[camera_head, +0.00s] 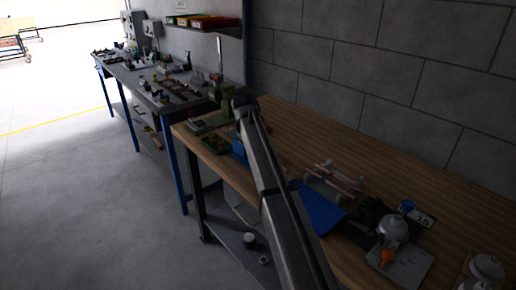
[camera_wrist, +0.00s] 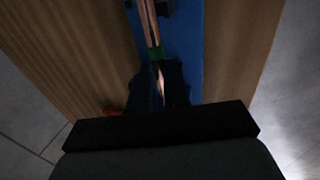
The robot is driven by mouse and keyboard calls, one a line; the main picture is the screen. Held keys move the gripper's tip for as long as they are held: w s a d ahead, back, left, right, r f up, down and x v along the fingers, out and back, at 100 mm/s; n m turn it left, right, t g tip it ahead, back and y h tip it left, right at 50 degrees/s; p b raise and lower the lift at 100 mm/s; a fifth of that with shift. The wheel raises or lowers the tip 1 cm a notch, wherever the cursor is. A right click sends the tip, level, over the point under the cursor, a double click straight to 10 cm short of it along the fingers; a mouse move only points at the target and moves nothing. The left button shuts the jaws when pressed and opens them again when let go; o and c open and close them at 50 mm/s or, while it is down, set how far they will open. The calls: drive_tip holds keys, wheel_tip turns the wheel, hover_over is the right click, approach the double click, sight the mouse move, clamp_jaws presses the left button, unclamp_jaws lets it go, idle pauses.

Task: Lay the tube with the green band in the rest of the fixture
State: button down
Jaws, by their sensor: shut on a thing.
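In the wrist view, my gripper (camera_wrist: 159,88) has its dark fingers shut on a copper tube (camera_wrist: 150,22). The tube has a green band (camera_wrist: 155,53) just beyond the fingertips and runs on toward the top edge. It is above a long blue surface (camera_wrist: 185,50). A small dark part (camera_wrist: 165,8) sits beside the tube's upper portion; whether they touch is unclear. In the head view my arm crosses the bench, and I cannot make out the gripper, the held tube or the fixture's rest clearly.
In the head view, pinkish tubes on pale supports (camera_head: 335,178) stand on the wooden bench (camera_head: 300,130) behind a blue panel (camera_head: 318,207). Dark and pale items, one with an orange part (camera_head: 388,258), crowd the right. A blue box (camera_head: 238,150) is left of my arm.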

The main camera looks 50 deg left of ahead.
drive_tip(key=shift+f, duration=0.8)
drive_tip(key=c, duration=1)
unclamp_jaws()
drive_tip(key=v, duration=1.4)
